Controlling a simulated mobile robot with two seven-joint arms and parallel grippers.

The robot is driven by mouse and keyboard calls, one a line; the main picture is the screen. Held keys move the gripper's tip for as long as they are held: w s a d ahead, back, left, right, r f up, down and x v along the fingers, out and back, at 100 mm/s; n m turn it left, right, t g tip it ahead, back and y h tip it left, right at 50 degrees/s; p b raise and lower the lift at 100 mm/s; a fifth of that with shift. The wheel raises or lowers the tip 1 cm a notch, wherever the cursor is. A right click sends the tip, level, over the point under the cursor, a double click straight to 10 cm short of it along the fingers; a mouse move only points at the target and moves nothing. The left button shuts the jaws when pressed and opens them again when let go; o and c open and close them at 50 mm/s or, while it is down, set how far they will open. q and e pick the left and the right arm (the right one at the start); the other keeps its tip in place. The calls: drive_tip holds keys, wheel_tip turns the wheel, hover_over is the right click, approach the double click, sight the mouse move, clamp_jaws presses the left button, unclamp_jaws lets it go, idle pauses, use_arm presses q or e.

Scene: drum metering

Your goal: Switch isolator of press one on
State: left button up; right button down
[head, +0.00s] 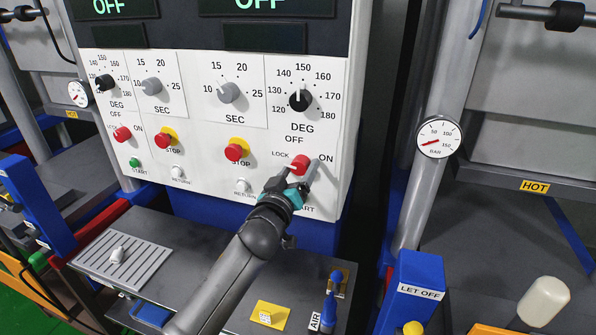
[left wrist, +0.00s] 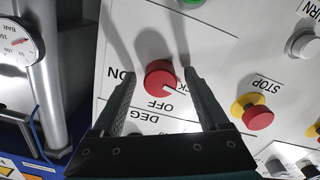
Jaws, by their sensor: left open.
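The red isolator knob (head: 301,163) of the right-hand column sits on the white panel between the LOCK and ON labels, under OFF. In the left wrist view the knob (left wrist: 160,78) shows a pale line pointing toward the LOCK side. My left gripper (head: 297,176) is open at this knob. Its two fingers stand on either side of the knob with gaps visible; contact cannot be told. A second red isolator knob (head: 122,134) is in the left-hand column. No press number is readable. My right gripper is not in view.
Red STOP buttons on yellow (head: 236,150) and white RETURN buttons (head: 242,186) are nearby. Black DEG dials (head: 300,100) sit above. A pressure gauge (head: 438,137) is on the right post. A grey shelf (head: 190,270) and a blue LET OFF box (head: 412,285) are below.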

use_arm(q)
drive_tip(key=shift+c, duration=0.2)
clamp_jaws()
idle(0.3)
